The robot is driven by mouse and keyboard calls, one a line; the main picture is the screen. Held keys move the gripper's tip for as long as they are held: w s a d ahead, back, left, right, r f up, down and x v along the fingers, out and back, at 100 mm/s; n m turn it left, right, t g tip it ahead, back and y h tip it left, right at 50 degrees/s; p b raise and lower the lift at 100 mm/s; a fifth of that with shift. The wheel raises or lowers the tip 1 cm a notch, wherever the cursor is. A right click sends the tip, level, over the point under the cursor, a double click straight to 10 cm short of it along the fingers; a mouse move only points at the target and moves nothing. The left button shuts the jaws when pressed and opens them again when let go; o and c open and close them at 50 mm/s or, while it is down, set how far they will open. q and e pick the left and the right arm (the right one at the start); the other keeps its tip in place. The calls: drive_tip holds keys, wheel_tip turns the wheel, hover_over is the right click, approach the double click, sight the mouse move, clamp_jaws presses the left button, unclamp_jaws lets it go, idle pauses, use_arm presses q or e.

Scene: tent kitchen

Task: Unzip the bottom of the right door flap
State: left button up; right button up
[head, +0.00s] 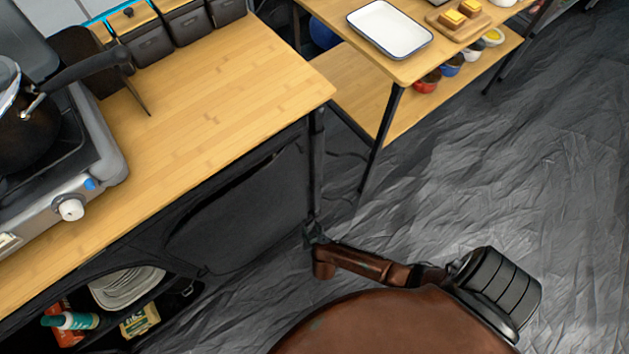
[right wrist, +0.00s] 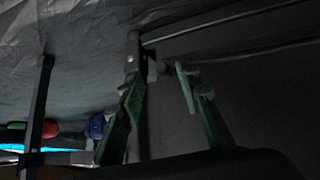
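The door flap and its zip cannot be made out in either view. My right gripper (head: 314,234) is low beside the front corner leg of the wooden kitchen table, small and partly hidden in the head view. In the right wrist view its two green fingers (right wrist: 159,76) stand apart, so it is open. A dark upright post (right wrist: 141,115) shows behind and between the fingers; I cannot tell whether they touch it. No cloth or zip pull shows in the grip. My left gripper is in neither view.
The wooden table (head: 215,105) carries a stove (head: 95,150) and has a dark fabric storage front (head: 240,215). A second table (head: 330,18) with a white tray (head: 390,28) stands behind. Crinkled grey groundsheet (head: 560,150) lies open to the right.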

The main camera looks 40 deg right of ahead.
drive_tip(key=v, duration=1)
